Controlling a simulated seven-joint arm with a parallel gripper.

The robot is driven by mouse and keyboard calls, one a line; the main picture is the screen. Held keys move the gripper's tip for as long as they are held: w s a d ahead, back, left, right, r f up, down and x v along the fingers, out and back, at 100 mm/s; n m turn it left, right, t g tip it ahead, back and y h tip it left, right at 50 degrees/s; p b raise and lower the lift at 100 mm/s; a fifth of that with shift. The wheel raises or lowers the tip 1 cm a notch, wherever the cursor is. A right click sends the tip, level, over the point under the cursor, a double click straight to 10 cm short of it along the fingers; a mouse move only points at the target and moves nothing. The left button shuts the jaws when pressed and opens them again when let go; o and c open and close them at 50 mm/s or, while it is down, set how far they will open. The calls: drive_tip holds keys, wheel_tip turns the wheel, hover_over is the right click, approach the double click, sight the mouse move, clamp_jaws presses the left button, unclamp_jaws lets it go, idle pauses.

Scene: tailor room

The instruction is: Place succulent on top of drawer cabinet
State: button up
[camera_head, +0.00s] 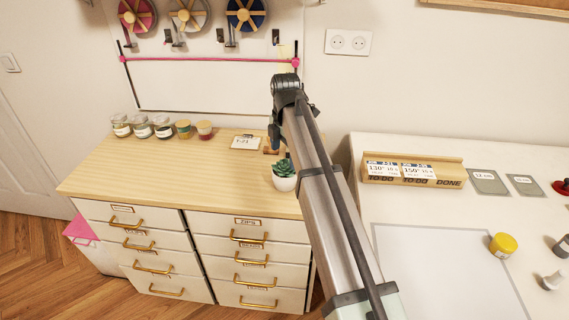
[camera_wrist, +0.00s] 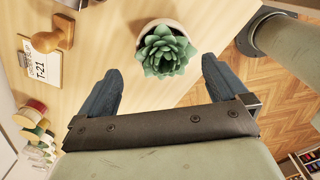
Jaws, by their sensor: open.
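The succulent (camera_head: 284,174) is a green rosette in a white pot. It stands upright on the wooden top of the drawer cabinet (camera_head: 170,178), near its right end. In the wrist view the succulent (camera_wrist: 165,50) lies just beyond the fingertips, roughly centred between them. My gripper (camera_wrist: 160,75) is open, with nothing between its two dark blue fingers. In the head view my arm hides most of the gripper, which is behind and above the plant. I cannot tell whether a finger touches the pot.
Several small jars (camera_head: 162,128) line the back left of the cabinet top. A T-21 card (camera_head: 245,142) and a wooden-handled stamp (camera_wrist: 66,30) lie near the plant. The middle and left of the top are clear. A white table (camera_head: 400,210) with a wooden box (camera_head: 413,174) stands to the right.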

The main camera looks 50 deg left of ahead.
drive_tip(key=shift+r, duration=2.35)
